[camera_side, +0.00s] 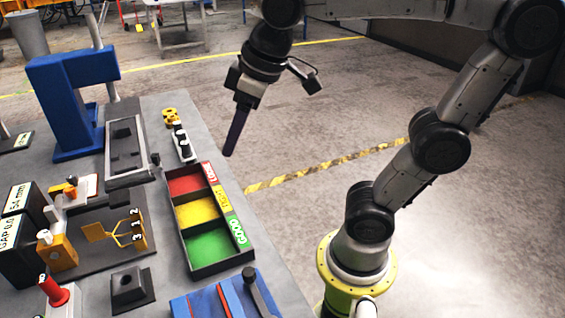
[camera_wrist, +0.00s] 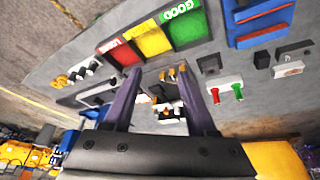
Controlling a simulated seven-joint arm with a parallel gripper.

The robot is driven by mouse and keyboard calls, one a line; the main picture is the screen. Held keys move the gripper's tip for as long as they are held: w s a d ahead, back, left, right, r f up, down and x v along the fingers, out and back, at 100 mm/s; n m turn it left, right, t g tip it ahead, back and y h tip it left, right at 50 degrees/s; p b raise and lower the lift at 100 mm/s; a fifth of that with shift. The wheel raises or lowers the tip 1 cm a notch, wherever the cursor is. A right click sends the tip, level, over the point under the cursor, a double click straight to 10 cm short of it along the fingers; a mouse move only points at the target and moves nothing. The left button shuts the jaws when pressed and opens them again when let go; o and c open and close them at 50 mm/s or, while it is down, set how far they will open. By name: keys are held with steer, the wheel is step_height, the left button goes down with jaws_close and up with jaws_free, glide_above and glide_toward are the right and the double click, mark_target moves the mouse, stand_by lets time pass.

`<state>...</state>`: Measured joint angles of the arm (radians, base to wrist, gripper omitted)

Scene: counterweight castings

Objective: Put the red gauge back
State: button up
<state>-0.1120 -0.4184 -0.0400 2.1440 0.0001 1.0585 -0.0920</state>
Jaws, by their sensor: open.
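The red gauge (camera_side: 57,290) is at the lower left of the side view, upright with a pale base under it. In the wrist view a small red piece (camera_wrist: 216,96), which looks like the same gauge, stands beside a green one (camera_wrist: 238,91). A dark block (camera_side: 128,288) with a raised top sits to its right in the side view; I cannot tell whether it is a holder. My gripper (camera_side: 228,152) hangs in the air right of the bench, well apart from the gauge. Its two purple fingers (camera_wrist: 158,85) are spread and empty in the wrist view.
A tray with red, yellow and green (camera_side: 212,246) compartments stands along the bench's right edge. A blue press (camera_side: 75,100), a grey fixture (camera_side: 125,150) and a measuring stand (camera_side: 60,250) crowd the left. A blue rack (camera_side: 205,303) is at the front.

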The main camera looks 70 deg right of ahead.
steer(key=s+d+f+m+t, duration=0.1)
steer(key=s+d+f+m, duration=0.1)
steer(key=s+f, duration=0.4)
steer(key=shift+s+d+f, duration=0.35)
steer(key=shift+s+f, duration=0.05)
steer(key=shift+s, duration=0.65)
